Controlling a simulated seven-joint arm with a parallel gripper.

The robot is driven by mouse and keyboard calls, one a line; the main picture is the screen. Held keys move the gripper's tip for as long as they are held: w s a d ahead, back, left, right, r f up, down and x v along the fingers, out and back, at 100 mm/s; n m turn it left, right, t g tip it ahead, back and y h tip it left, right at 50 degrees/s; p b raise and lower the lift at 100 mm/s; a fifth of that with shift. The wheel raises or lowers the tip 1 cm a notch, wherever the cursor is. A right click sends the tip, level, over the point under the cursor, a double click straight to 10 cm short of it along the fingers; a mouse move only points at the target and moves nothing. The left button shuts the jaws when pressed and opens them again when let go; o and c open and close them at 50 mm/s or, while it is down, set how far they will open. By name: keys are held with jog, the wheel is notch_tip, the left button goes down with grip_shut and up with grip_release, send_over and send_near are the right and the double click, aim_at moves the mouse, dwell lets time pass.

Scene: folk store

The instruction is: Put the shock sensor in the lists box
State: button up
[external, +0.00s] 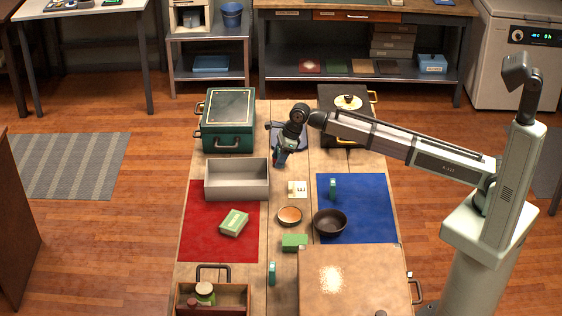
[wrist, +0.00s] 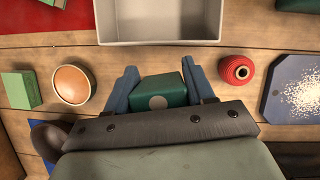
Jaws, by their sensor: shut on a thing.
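My gripper (external: 281,160) is above the table, right of the open grey box. In the wrist view its blue fingers (wrist: 162,88) are shut on a dark green block with a pale round spot (wrist: 165,91); it may be the shock sensor, but no label shows. The open grey box (external: 237,192) looks empty; its near wall (wrist: 160,43) shows ahead of the fingers in the wrist view. I cannot read which container is the lists box. A closed green box with a handle (external: 229,120) stands behind the grey one.
An orange bowl (external: 289,215), dark bowl (external: 329,223), light green box (external: 234,222) and small teal items (external: 333,188) (external: 271,273) stand on the table. A red ribbed object (wrist: 235,69) lies right of the fingers. A wooden box (external: 213,300) is at the front.

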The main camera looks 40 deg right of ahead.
aim_at(235, 179)
jog(key=w+a+r+n+g, duration=0.15)
jog(key=w+a+n, duration=0.25)
jog(key=w+a, duration=0.8)
jog(key=shift+s+a+f+n+g+y, duration=0.2)
jog(key=shift+f+n, duration=0.25)
jog(key=shift+f, duration=1.25)
jog(key=shift+s+a+f+n+g+y, duration=0.15)
jog(key=shift+s+f+n, duration=0.25)
jog(key=shift+f, duration=1.35)
jog(key=shift+s+a+f+n+g+y, duration=0.15)
jog(key=shift+f+n, duration=0.4)
jog(key=shift+f, duration=1.15)
jog(key=shift+f, duration=0.2)
jog(key=o, duration=1.1)
jog(key=shift+d, duration=0.1)
jog(key=v, duration=1.2)
jog(key=shift+r, duration=0.25)
